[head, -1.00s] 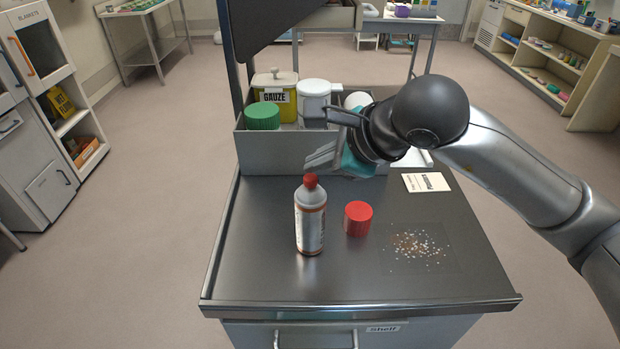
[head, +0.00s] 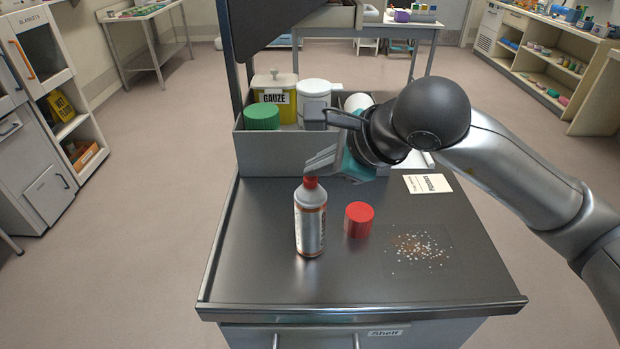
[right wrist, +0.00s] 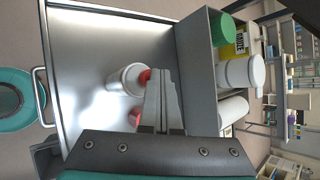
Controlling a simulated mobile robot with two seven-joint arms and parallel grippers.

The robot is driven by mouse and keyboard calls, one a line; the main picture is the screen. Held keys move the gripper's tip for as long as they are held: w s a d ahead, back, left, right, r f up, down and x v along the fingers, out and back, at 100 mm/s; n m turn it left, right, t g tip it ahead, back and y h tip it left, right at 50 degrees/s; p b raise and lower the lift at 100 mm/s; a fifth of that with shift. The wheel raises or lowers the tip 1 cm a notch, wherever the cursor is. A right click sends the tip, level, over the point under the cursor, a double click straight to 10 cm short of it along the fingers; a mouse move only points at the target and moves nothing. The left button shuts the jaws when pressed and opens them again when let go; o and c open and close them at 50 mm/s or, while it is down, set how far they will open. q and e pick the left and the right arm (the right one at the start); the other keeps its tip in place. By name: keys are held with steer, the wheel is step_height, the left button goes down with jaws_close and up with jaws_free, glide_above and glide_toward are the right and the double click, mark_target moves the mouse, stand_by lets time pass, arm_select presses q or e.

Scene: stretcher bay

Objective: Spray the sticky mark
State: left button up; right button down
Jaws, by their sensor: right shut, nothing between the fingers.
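A white and grey bottle with a red top (head: 310,220) stands upright on the dark metal cart top (head: 260,270). It also shows in the right wrist view (right wrist: 125,80). The sticky mark (head: 418,247), a patch of pale and brown specks, lies on the cart top at the right. My right gripper (head: 318,163) is shut and empty, just behind and above the bottle's red top. Its closed fingers show in the right wrist view (right wrist: 163,95), beside the red top; I cannot tell whether they touch it. My left gripper is not in view.
A red round tub (head: 358,220) stands right beside the bottle. Behind is a grey bin (head: 280,155) holding a green-lidded container (head: 262,117), a yellow gauze box (head: 274,88) and white containers. A white card (head: 427,184) lies at right. The cart's front is clear.

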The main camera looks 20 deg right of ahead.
steer(key=shift+f, duration=0.2)
steer(key=shift+r, duration=0.75)
step_height(320, 180, up, 6)
steer(key=p, duration=0.4)
stand_by(0.9)
